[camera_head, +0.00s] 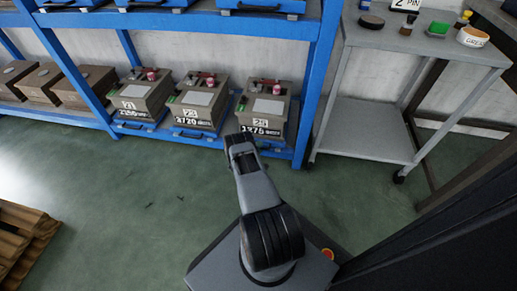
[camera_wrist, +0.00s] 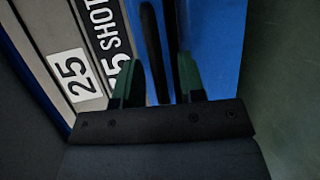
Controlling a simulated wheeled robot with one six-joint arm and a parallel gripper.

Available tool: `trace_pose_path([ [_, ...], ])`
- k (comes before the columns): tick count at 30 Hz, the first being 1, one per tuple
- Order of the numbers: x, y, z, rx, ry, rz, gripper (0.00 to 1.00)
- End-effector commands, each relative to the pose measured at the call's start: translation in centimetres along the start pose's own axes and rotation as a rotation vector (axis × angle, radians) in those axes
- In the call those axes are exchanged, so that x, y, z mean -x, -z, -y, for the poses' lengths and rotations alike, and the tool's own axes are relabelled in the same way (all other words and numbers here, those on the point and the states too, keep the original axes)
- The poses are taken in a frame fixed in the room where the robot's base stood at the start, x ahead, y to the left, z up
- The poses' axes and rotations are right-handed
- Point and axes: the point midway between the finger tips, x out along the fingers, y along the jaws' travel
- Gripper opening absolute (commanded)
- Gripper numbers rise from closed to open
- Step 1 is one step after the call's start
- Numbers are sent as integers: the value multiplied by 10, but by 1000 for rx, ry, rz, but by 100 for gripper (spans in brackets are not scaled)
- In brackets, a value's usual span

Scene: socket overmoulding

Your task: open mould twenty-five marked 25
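The mould marked 25 (camera_head: 262,107) is the rightmost of a row of grey-brown boxes on the low blue shelf in the head view. Its white "25" label (camera_wrist: 70,75) also shows tilted in the wrist view. A black bar handle (camera_wrist: 154,50) stands on the blue tray front (camera_wrist: 218,40) beside it. My gripper (camera_wrist: 158,75) is open, its two green-padded fingers apart with the handle between them in the picture. I cannot tell whether either finger touches it. In the head view my gripper (camera_head: 240,142) is just in front of the mould's tray.
Two similar moulds, a middle one (camera_head: 201,103) and a left one (camera_head: 143,97), stand alongside. A grey trolley (camera_head: 367,130) is at the right. A wooden pallet (camera_head: 25,235) lies at lower left. The green floor between is clear.

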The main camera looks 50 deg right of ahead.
Motion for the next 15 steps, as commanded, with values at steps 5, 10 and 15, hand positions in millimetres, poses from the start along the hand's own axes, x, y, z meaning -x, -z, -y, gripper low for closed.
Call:
trace_pose_path([
  [5,0,0,0,0,0,0,33],
  [10,0,0,0,0,0,0,16],
  [15,0,0,0,0,0,0,0],
])
